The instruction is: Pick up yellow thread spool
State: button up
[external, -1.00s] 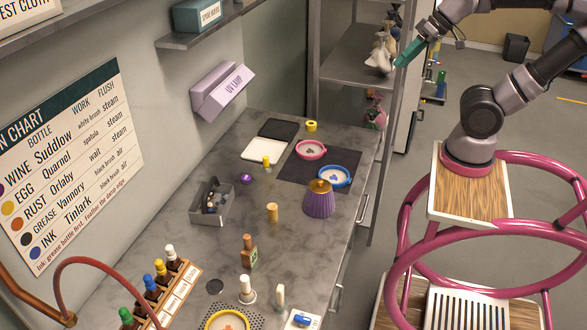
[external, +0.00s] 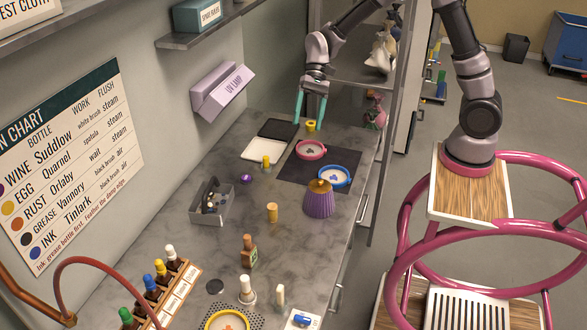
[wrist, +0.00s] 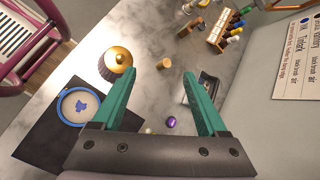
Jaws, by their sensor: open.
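Another small yellow object (external: 266,161) stands by the white board.
A purple, gold-topped pot (external: 319,202) stands nearer. A black board (external: 279,129) and white board (external: 264,150) lie left. A tan cylinder (external: 272,212) stands in open counter space.

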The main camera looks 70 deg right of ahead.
jog(key=w+a+f+m+g+y, duration=0.1)
jog(key=w+a+f+m, duration=0.1)
jog(key=f, duration=0.4)
jog(key=w+a+f+m+y, duration=0.1)
jog(key=w+f+y, duration=0.15)
jog(key=f, duration=0.25)
jog(key=m+y, duration=0.2)
jog(key=m, duration=0.2)
send_near(272, 213)
jog(key=shift+w+d+f+h, duration=0.15)
jog(key=shift+w+d, duration=0.1)
jog(key=shift+d, duration=0.25)
jog(key=shift+w+d+f+h, duration=0.1)
jog(key=shift+w+d, duration=0.15)
jog(key=shift+d, duration=0.25)
jog(key=shift+a+f, duration=0.2)
jog(key=shift+a, duration=0.05)
jog(key=x, duration=0.5)
jog(key=shift+a, duration=0.1)
jog(key=x, duration=0.4)
jog(key=shift+s+f, duration=0.1)
jog(key=shift+s, duration=0.2)
jog(key=shift+a+f, duration=0.2)
jog(key=shift+a, duration=0.3)
grip_shut()
